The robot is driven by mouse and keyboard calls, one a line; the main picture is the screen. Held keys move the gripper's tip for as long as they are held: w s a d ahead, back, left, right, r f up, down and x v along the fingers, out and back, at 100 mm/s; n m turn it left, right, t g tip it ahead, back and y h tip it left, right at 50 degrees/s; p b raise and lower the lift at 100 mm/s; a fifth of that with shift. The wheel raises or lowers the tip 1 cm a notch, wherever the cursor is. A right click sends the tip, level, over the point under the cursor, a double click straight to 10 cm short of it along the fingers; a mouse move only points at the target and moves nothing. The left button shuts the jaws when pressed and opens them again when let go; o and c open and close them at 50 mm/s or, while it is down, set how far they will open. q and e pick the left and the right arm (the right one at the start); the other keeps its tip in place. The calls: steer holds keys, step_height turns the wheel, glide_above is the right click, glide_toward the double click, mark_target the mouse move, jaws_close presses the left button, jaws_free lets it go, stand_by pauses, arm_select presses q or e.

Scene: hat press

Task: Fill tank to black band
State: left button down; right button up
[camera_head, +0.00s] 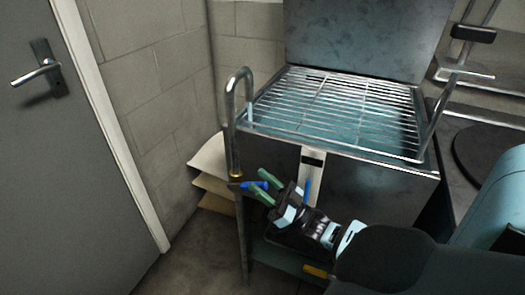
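The tank (375,175) is a dark metal basin with a wire rack (335,105) over its top, and bluish water appears to show beneath the rack. On its front is a pale upright gauge strip (311,172) with a black band (312,160); a blue column (307,190) shows well below the band. A curved metal tap (233,125) stands at the tank's left corner, with a blue handle (249,184) low on it. My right gripper (259,182) has its green fingers spread, with the blue handle between their tips; contact is unclear. My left gripper is out of view.
Stacked boards or sheets (213,180) stand between the tap and the block wall. A grey door (60,180) is at left. A dark round plate (495,155) and metal frame are at right. Bare floor (190,250) lies front left.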

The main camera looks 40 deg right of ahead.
steer(key=v, duration=0.7)
steer(key=shift+s+f+b, duration=0.2)
steer(key=shift+b, duration=0.2)
